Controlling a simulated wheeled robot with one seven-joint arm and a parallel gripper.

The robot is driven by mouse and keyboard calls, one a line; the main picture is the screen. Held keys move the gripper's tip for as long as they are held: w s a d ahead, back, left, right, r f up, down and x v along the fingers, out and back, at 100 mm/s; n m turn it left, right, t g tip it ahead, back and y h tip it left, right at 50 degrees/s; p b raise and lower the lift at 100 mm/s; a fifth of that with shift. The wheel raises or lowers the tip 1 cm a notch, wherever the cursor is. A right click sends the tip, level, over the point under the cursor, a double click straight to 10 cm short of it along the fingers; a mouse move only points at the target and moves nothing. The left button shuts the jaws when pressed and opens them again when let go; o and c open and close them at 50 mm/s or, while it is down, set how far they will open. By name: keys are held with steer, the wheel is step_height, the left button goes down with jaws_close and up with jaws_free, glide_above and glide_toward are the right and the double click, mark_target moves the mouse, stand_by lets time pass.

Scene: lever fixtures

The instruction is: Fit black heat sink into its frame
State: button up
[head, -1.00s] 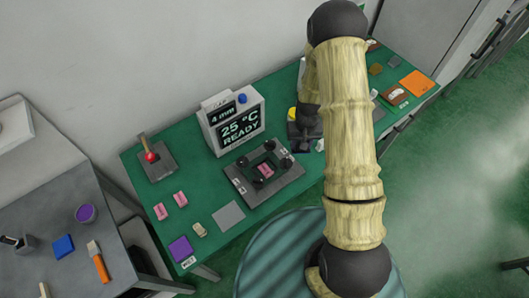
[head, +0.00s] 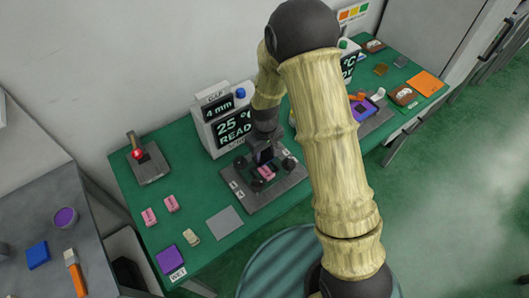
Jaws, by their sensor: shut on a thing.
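My gripper (head: 264,146) is over the back part of the dark grey frame fixture (head: 250,203). It is shut on a small dark block, which looks like the black heat sink (head: 264,156); the jaws hide much of it. The block is above or just behind a pink block (head: 266,173) in the middle of the fixture. Black knobs stand around that middle. I cannot tell whether the heat sink touches the fixture.
A display box (head: 222,125) reading 25 °C READY stands close behind the fixture. A red-knobbed lever (head: 138,153) is at the left. Pink blocks (head: 150,217), a grey square (head: 225,222) and a purple square (head: 170,260) lie on the green table. A second fixture (head: 375,122) is at the right.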

mark_target(265, 170)
steer(key=shift+f+b, duration=1.2)
steer(key=shift+f, duration=0.6)
steer(key=shift+f+b, duration=0.8)
steer(key=shift+f, duration=0.45)
steer(key=shift+s+f, duration=0.15)
steer(key=shift+f+b, duration=0.6)
steer(key=shift+f, duration=0.25)
steer(key=o, duration=1)
